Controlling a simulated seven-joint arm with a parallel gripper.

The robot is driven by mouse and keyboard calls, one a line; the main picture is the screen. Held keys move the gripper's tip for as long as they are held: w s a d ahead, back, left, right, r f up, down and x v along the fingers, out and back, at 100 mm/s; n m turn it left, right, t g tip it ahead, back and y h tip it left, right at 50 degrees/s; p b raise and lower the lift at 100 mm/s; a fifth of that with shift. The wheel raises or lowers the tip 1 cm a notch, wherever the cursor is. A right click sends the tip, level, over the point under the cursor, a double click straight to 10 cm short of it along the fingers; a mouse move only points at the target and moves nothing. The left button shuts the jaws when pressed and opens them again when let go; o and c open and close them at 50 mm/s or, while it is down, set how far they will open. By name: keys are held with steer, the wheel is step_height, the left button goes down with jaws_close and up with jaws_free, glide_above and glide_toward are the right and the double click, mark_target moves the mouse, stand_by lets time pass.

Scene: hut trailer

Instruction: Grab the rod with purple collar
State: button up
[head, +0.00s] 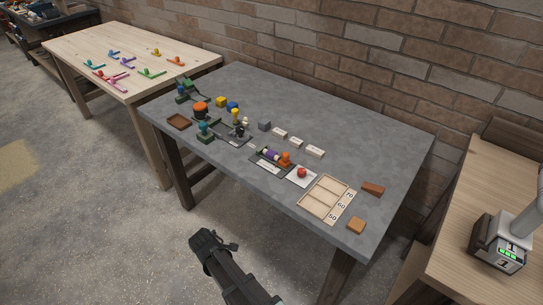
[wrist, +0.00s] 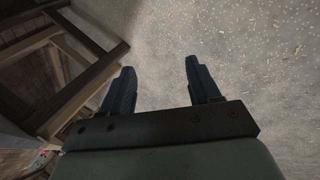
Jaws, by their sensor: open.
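A small rod with a purple collar (head: 268,154) appears to lie on a dark plate near the middle of the grey table (head: 345,130). It is small in the head view, with green at its left end and an orange piece at its right. My gripper (head: 208,243) is in front of the table's near edge, over the floor and well apart from the rod. In the wrist view my gripper (wrist: 160,72) is open, with nothing between its two fingers. The rod does not show in the wrist view.
A sectioned wooden tray (head: 325,184), a red ball (head: 301,173) on a white card and several white blocks share the grey table. A brown tray (head: 179,122) and several small fixtures stand left. A wooden table (head: 190,50) holds coloured T-shaped pieces. Table legs (wrist: 75,55) are near my gripper.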

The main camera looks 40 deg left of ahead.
steer(key=s+a+r+n+g+y, duration=0.1)
steer(key=s+a+r+y, duration=0.2)
steer(key=s+a+r, duration=0.6)
steer(key=s+a+r+g+y, duration=0.2)
steer(key=s+a+r, duration=0.4)
steer(key=s+a, duration=0.45)
steer(key=w+a+r+m, duration=0.15)
steer(key=a+r, duration=0.25)
steer(key=r, duration=0.4)
steer(key=w+r+m+t+h, duration=0.1)
steer(key=w+r+m+h, duration=0.15)
steer(key=w, duration=0.85)
step_height(320, 180, up, 11)
steer(key=m+g+h, duration=0.1)
steer(key=m+h, duration=0.5)
steer(key=h, duration=0.1)
glide_above(271, 153)
steer(key=f, duration=0.8)
steer(key=shift+w+a, duration=0.15)
steer(key=shift+a, duration=0.15)
steer(key=f, duration=0.4)
steer(key=shift+d, duration=0.35)
steer(key=shift+f, duration=0.55)
steer(key=c, duration=1.1)
